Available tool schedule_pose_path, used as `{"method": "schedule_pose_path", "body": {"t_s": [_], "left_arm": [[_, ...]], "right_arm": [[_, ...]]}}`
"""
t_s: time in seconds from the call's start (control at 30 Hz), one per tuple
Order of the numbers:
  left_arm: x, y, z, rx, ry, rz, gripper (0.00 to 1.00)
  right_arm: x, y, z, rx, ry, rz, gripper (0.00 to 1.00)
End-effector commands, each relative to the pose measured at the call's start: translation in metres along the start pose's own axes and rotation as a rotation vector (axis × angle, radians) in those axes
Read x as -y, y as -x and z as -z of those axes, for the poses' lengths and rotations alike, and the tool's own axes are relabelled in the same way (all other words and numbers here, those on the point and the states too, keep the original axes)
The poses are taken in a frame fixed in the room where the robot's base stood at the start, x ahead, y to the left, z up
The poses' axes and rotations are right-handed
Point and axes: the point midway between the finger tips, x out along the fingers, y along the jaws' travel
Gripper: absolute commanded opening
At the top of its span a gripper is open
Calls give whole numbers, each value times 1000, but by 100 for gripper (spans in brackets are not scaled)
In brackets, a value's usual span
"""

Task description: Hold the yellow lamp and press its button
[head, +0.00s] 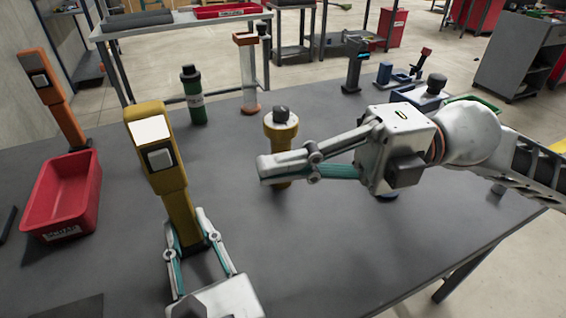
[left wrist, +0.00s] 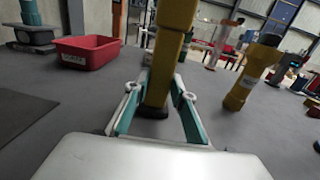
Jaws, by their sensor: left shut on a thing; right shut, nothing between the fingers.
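The yellow lamp (head: 182,210) stands upright, slightly tilted in the picture, at centre left in the head view. Its head has a white panel on top and a square pale button (head: 159,159) below it. My left gripper (head: 188,238) is shut on the lamp's lower handle, just above its dark base. In the left wrist view the handle (left wrist: 168,65) stands between the fingers, its head out of frame. My right gripper (head: 266,168) is shut and empty, to the right of the lamp's head and apart from it.
A yellow cylinder (head: 281,133) with a dark cap stands behind my right gripper's fingers, partly hidden. A red bin (head: 62,195) and an orange lamp (head: 55,95) are at left. A green bottle (head: 194,95) stands behind. The front right tabletop is clear.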

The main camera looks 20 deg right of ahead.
Motion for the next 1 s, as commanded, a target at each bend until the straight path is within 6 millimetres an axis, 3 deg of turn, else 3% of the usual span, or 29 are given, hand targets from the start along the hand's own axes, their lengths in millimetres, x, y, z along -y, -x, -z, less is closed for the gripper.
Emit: {"method": "schedule_pose_path", "body": {"t_s": [0.43,0.47,0.5,0.53,1.0], "left_arm": [[0,0,5,-9,-2,-1,0],[0,0,5,-9,-2,-1,30],[0,0,4,-9,-2,-1,40],[0,0,4,-8,-2,-1,44],[0,8,2,-4,-1,0,44]], "right_arm": [[1,2,0,-1,-2,0,0],[1,2,0,-1,-2,0,0],[1,2,0,-1,-2,0,0],[1,2,0,-1,-2,0,0],[0,2,0,-1,-1,0,0]]}}
